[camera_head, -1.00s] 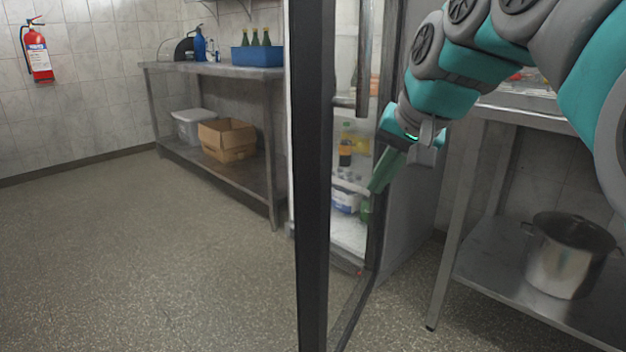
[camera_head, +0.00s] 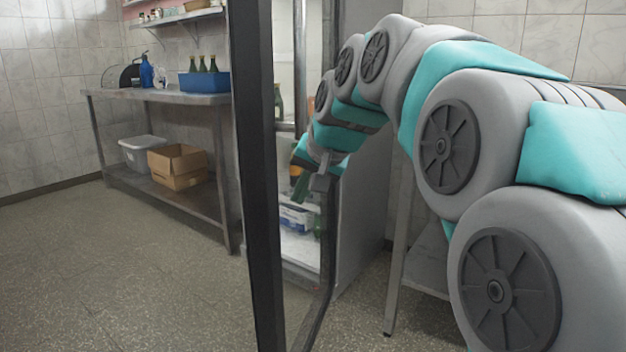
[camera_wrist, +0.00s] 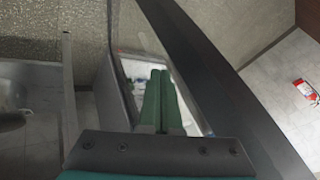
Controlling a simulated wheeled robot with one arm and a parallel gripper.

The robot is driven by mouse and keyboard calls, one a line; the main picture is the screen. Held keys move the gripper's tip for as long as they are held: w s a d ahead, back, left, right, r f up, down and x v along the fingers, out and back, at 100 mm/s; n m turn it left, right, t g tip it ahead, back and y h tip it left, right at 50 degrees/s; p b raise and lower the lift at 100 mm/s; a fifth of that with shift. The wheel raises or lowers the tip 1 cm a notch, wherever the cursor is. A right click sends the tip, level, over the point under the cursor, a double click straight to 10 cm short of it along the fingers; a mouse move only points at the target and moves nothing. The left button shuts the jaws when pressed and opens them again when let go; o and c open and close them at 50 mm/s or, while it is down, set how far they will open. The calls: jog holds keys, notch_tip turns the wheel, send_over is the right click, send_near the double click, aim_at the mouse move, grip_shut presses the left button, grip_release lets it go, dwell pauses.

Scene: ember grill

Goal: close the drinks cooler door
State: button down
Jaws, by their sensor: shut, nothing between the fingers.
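The drinks cooler door is open, a glass pane in a dark frame (camera_head: 262,190) standing close in front of me. Its dark frame also runs diagonally across the wrist view (camera_wrist: 215,75). The cooler's grey side (camera_head: 362,190) is behind it, and a white package (camera_head: 296,218) and bottles show inside. My gripper (camera_head: 299,192) is beside the door, between the near frame post and the cooler side. Its green fingers (camera_wrist: 160,100) are together and empty, close to the glass. I cannot tell whether they touch the door. My arm hides part of the cooler.
A steel table (camera_head: 165,97) on the left holds a blue crate (camera_head: 205,82) with bottles; a cardboard box (camera_head: 178,166) and white bin (camera_head: 143,153) are on its lower shelf. Another steel table (camera_head: 420,265) is at right behind my arm. The floor at left is clear.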

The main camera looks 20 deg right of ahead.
aim_at(277, 203)
jog(key=shift+w+a+r, duration=0.1)
jog(key=shift+w+a, duration=0.35)
jog(key=shift+a, duration=0.2)
jog(key=shift+w+a, duration=0.45)
jog(key=shift+a, duration=0.2)
jog(key=shift+a, duration=0.1)
